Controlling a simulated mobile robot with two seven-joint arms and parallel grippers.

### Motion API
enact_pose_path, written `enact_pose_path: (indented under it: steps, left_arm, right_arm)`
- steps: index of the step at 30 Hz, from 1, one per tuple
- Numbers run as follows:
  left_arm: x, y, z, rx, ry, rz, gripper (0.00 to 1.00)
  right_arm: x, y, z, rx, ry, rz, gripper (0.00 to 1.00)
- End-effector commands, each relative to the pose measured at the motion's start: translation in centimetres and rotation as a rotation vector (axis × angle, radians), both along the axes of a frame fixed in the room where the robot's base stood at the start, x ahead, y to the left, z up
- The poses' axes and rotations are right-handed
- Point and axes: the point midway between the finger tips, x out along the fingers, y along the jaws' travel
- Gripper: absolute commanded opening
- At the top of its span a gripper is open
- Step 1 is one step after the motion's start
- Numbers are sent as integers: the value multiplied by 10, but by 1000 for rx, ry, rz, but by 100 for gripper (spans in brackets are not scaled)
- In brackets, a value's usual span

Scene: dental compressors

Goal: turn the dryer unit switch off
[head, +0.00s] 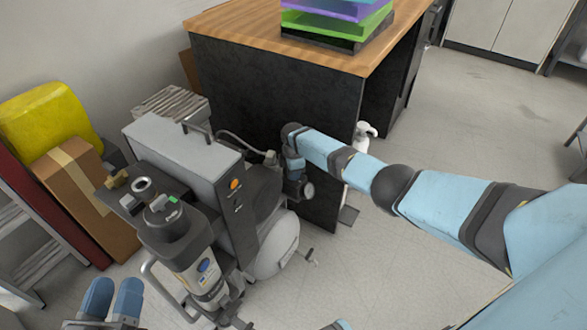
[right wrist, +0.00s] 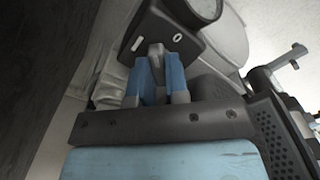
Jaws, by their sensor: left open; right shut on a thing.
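The compressor and dryer machine (head: 185,150) stands left of centre in the head view. In the right wrist view a dark switch box (right wrist: 188,48) carries a white "I" mark on the left and an "O" on the right. A grey switch lever (right wrist: 156,52) sticks out from it, below and between the marks. My right gripper (right wrist: 160,74) is shut on this lever, with a blue finger on each side. In the head view its fingers are hidden at the machine's right side. My left gripper (head: 114,291) is open and empty at the bottom left, apart from the machine.
A wooden-topped desk (head: 240,28) with stacked coloured trays (head: 335,20) stands close behind the machine. A cardboard box (head: 88,195) and yellow bin (head: 48,118) are at the left. A white bottle (head: 365,132) stands beside the desk. The floor at right is mostly clear.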

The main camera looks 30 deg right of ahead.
Motion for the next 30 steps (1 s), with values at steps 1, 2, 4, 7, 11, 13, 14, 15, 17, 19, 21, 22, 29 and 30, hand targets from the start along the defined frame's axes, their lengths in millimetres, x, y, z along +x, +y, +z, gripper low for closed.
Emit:
enact_pose_path:
  steps: [1, 2, 4, 7, 11, 13, 14, 15, 17, 19, 21, 22, 29, 30]
  left_arm:
    - [0, 0, 6, -5, -9, 3, 43]
    - [0, 0, 8, -9, -15, 5, 43]
    - [-1, 1, 12, -14, -28, 9, 43]
    - [-1, 1, 18, -23, -45, 13, 43]
    - [-2, 2, 25, -30, -66, 19, 43]
    - [-3, 2, 28, -34, -75, 21, 43]
    - [-3, 2, 29, -37, -80, 22, 43]
    - [-3, 3, 29, -33, -77, 23, 43]
    - [-2, 3, 25, -23, -62, 26, 43]
    - [-1, 4, 22, -12, -48, 29, 43]
    - [0, 6, 20, -4, -39, 33, 43]
    - [0, 6, 19, -1, -36, 34, 43]
    - [-1, 7, 9, 18, 2, 39, 43]
    - [-1, 7, 8, 20, 5, 39, 43]
  right_arm:
    - [0, 0, 3, 0, 1, -46, 0]
    - [0, 0, 3, 0, 1, -74, 0]
    - [0, 0, 2, 0, 2, -140, 0]
    - [0, 0, 2, 0, 2, -236, 0]
    - [0, 0, 2, 0, 2, -358, 0]
    - [0, 0, 2, 0, 2, -422, 0]
    - [0, 0, 1, 0, 2, -450, 0]
    - [-1, 0, 1, -1, 2, -485, 0]
    - [-1, -1, 1, -1, 2, -534, 0]
    - [0, 0, 1, -1, 2, -588, 0]
    - [0, 0, 1, -1, 1, -636, 0]
    - [-1, 0, 1, -1, 2, -656, 0]
    - [-1, -1, 0, -2, 2, -768, 0]
    - [-1, -1, 0, -2, 3, -781, 0]
